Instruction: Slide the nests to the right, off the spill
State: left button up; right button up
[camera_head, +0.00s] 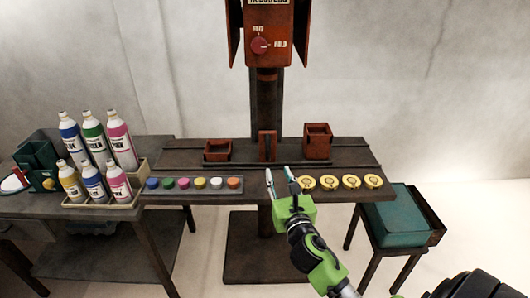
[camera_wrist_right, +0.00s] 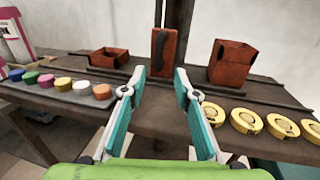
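Nothing in view is plainly a nest or a spill. Three rust-red pieces stand on the dark bench (camera_head: 345,150): a low open box (camera_head: 217,152) at left, a narrow upright block (camera_head: 267,147) in the middle and a taller open box (camera_head: 317,142) at right. The right wrist view also shows the low box (camera_wrist_right: 108,58), block (camera_wrist_right: 163,52) and taller box (camera_wrist_right: 231,64). My right gripper (camera_head: 278,172) is open and empty at the bench's front, pointing toward the upright block with a gap between them. My left gripper is out of view.
Several yellow discs (camera_head: 351,181) line the front edge right of my gripper. A tray of coloured caps (camera_head: 193,189) lies left. Labelled bottles (camera_head: 94,139) stand further left. A red machine head (camera_head: 268,40) hangs on a post above. A teal-topped stand (camera_head: 395,216) is at right.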

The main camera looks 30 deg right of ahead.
aim_at(269, 152)
jog(key=x, duration=1.3)
jog(key=shift+w+f, duration=0.1)
jog(key=shift+w, duration=0.05)
grip_shut()
